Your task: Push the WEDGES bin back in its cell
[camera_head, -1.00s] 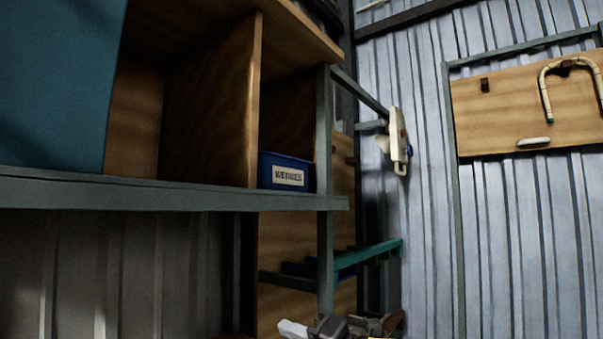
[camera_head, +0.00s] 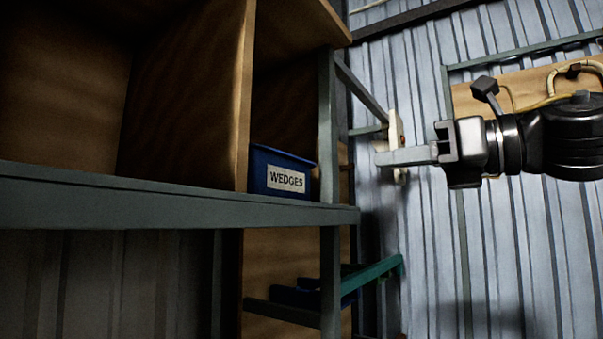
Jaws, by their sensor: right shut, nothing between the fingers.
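The blue WEDGES bin (camera_head: 266,184) with a white label (camera_head: 286,180) sits in the right-hand cell of the wooden shelf unit, at the front near the shelf edge. The cell's dark inside (camera_head: 285,110) shows above the bin. My right gripper (camera_head: 382,158) comes in from the right, pointing left. Its fingers are shut and empty. In the picture it is to the right of the bin and slightly higher, apart from it, past the grey shelf post. My left gripper is out of view.
A grey post (camera_head: 329,120) stands at the right of the cell, beside the bin. A grey shelf rail (camera_head: 180,202) runs below it. A green bar (camera_head: 372,274) and another blue bin lie lower down. A wooden board (camera_head: 475,98) hangs on the corrugated wall behind my right arm.

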